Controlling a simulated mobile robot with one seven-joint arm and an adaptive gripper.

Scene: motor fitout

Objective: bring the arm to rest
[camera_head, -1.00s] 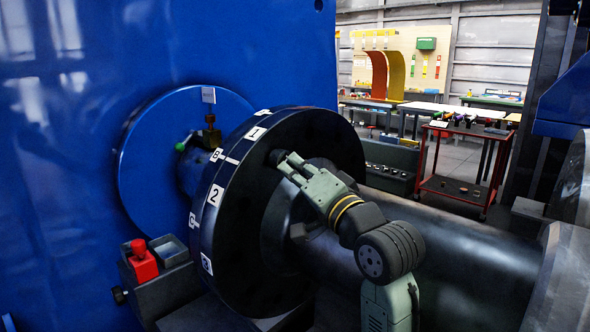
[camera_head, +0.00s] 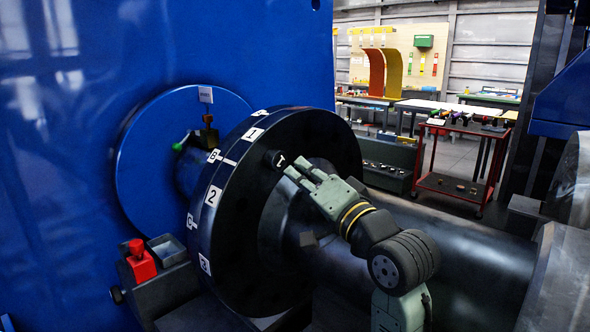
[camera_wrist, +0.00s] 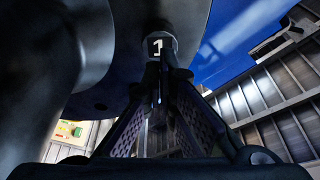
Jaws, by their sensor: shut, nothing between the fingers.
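My gripper (camera_head: 297,171) is shut and empty, in front of the black flange disc (camera_head: 262,235) on the shaft. A dark round plug with a white mark (camera_head: 278,160) sits in the disc's face just beyond the fingertips. In the wrist view the plug's end (camera_wrist: 159,47) reads "1", and my shut fingertips (camera_wrist: 160,72) are close below it. A small gap seems to show in the head view; the wrist view does not settle it. My arm reaches in from the lower right, in front of the thick shaft (camera_head: 470,250).
A large blue housing (camera_head: 80,100) fills the left. A red trolley (camera_head: 455,187) and workbenches are at the back right. Free air lies above the shaft.

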